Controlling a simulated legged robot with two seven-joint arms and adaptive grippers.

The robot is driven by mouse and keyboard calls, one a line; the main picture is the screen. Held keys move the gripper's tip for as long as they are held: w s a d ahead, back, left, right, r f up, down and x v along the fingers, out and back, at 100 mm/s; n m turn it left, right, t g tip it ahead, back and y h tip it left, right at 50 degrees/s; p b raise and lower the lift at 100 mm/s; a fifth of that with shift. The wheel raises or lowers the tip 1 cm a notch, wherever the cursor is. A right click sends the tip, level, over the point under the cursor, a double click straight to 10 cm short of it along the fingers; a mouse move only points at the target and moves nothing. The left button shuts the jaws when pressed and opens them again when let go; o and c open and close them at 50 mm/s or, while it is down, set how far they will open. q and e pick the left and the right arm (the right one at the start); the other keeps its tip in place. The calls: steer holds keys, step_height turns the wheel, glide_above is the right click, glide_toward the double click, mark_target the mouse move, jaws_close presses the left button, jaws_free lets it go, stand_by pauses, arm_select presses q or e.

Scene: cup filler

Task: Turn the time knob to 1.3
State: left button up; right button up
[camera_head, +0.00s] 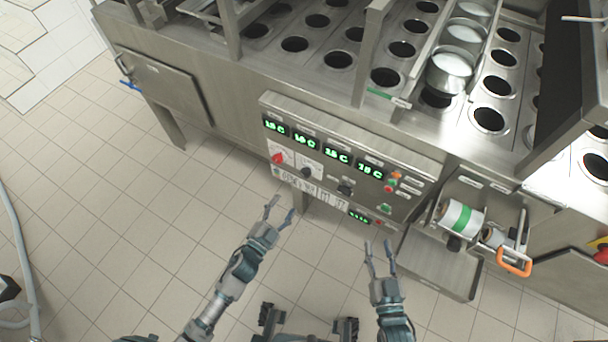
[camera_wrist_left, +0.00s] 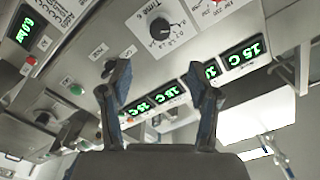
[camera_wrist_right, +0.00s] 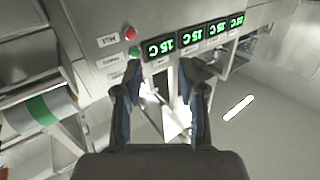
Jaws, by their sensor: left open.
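The control panel (camera_head: 330,160) is a metal box on the front of the machine. The black time knob (camera_head: 305,172) sits on a white dial plate. In the left wrist view the time knob (camera_wrist_left: 160,28) shows beyond the fingertips, with a "Time" label beside it. My left gripper (camera_head: 282,206) is open and empty, below and left of the knob in the head view, apart from it. The left wrist view shows its two spread fingers (camera_wrist_left: 157,80). My right gripper (camera_head: 379,243) is open and empty, below the panel's right part. The dial numbers are too small to read surely.
A red knob (camera_head: 279,157) sits left of the time knob, and another black knob (camera_head: 345,189) to its right. Green displays (camera_head: 337,154) line the panel's top. A film roll (camera_head: 461,217) and an orange handle (camera_head: 514,263) are at right.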

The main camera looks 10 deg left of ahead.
mark_target(304, 176)
arm_select(q)
steer(key=x, duration=0.4)
steer(key=b+x, duration=0.1)
steer(key=x, duration=0.3)
steer(key=b+x, duration=0.1)
steer(key=x, duration=0.3)
steer(key=shift+f, duration=0.25)
steer(key=shift+w+d+r, duration=0.1)
steer(key=shift+w, duration=0.35)
steer(key=c, duration=1.2)
arm_select(e)
steer(key=r+t, duration=0.3)
steer(key=r+t+y, duration=0.1)
steer(key=r, duration=0.1)
steer(key=shift+s+a, duration=0.25)
